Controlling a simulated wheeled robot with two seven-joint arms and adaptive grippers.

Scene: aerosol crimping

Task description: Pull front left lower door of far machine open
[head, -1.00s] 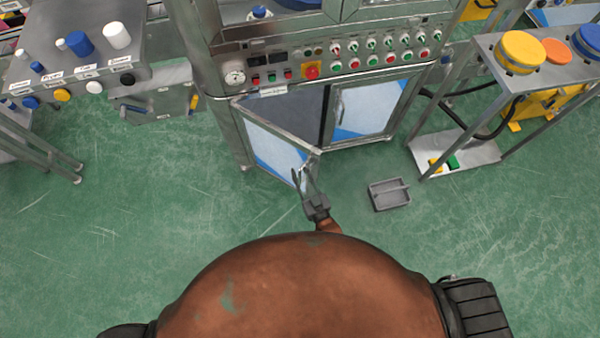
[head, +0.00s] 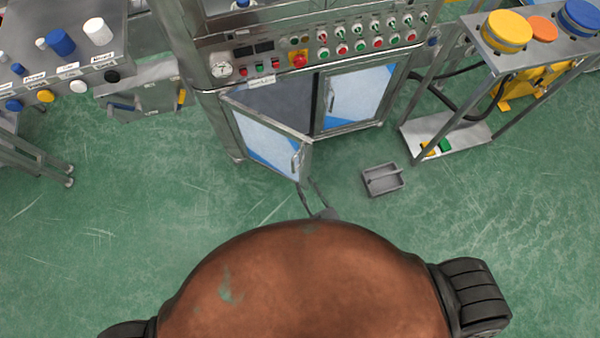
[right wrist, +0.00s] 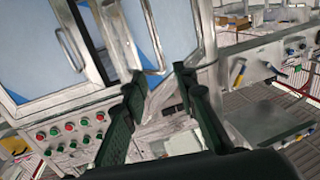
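The front left lower door (head: 265,140) of the far machine (head: 270,45) stands ajar in the head view, its free edge swung out toward me. A dark opening shows behind its top. Its handle (head: 295,160) is near the free edge; in the right wrist view the handle (right wrist: 152,38) shows beyond the fingertips. My right gripper (head: 308,184) is just in front of the free edge, fingers apart. It also shows in the right wrist view (right wrist: 160,78), open, with nothing gripped. Most of the gripper's body is hidden behind my own body. My left gripper is not in view.
The right lower door (head: 355,98) is closed. A grey tray (head: 383,180) lies on the green floor, right of the open door. A metal stand (head: 450,135) with yellow and blue caps is at the right, a bench (head: 50,75) at the left. Floor left of the door is clear.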

